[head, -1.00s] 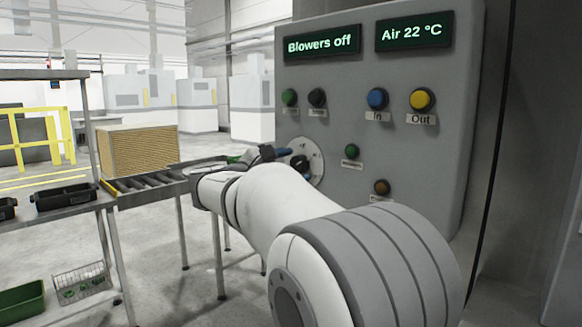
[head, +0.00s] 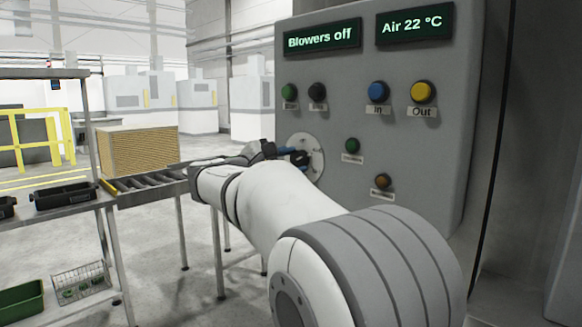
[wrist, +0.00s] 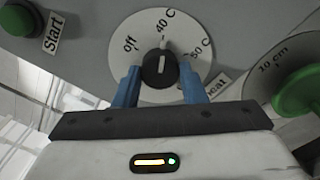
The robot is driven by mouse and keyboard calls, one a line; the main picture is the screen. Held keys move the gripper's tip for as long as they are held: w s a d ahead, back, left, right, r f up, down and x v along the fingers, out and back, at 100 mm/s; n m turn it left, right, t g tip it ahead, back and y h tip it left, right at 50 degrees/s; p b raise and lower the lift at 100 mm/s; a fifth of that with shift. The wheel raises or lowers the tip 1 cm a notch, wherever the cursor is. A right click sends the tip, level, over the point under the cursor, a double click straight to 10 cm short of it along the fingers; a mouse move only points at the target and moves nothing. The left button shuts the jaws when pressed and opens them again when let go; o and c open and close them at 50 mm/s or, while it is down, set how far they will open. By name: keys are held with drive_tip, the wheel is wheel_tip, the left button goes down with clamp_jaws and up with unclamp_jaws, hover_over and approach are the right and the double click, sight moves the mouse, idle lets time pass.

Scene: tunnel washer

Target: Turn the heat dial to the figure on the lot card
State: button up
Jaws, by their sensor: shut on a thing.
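The heat dial's black knob (wrist: 160,70) sits on a round pale plate (wrist: 142,26) marked "off", "40 C" and a higher figure whose first digit is unclear. Its white pointer mark points up at about "40 C". My gripper (wrist: 160,84) has its two blue fingers closed on the knob, one on each side. In the head view, my gripper (head: 298,157) is at the dial plate (head: 318,162) on the panel, and the knob is mostly hidden. I cannot make out a lot card in these views.
The grey panel (head: 440,170) has "Blowers off" (head: 321,37) and "Air 22 °C" (head: 414,27) displays above several buttons. A green Start button (wrist: 22,20) and a green knob near "10 cm" (wrist: 298,92) flank the dial. A roller conveyor (head: 150,184) stands left.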

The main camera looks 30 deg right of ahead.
drive_tip(key=o, duration=1)
drive_tip(key=shift+a, duration=0.1)
drive_tip(key=v, duration=0.7)
drive_tip(key=shift+s+a+b, duration=0.15)
drive_tip(key=shift+a+b, duration=0.2)
drive_tip(key=shift+b, duration=0.05)
